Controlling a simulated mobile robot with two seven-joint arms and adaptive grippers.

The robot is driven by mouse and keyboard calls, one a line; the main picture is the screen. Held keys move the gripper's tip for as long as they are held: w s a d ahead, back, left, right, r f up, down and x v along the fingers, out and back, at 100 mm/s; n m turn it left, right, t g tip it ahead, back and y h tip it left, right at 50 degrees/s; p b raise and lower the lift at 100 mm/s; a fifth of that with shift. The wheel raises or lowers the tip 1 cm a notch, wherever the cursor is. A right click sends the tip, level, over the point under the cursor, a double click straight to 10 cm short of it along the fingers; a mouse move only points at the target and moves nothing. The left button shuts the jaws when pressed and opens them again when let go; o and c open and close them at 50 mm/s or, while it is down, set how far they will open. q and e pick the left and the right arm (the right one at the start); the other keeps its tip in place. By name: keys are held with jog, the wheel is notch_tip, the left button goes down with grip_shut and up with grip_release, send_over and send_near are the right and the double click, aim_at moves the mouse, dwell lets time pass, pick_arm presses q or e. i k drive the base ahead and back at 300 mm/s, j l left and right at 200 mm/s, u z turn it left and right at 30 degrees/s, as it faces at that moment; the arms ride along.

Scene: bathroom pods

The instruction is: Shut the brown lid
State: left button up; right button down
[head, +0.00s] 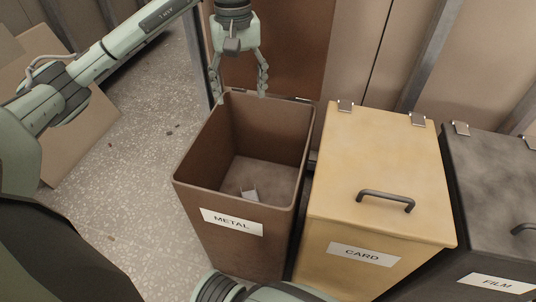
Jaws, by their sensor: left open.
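The brown lid (300,55) stands raised behind the brown bin (190,185), which is labelled METAL and open at the top. The lid's upper part runs out of the picture. My left gripper (239,92) hangs pointing down in front of the lid, over the bin's back edge. Its two fingers are spread with nothing between them; I cannot tell whether they touch the lid. My right gripper is out of the picture; only part of that arm shows at the bottom edge.
A dark FILM bin (490,190) stands beyond. Speckled floor at left is mostly free; a flat board (75,135) leans there.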

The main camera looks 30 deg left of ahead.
aim_at(296, 36)
jog(key=k, duration=1)
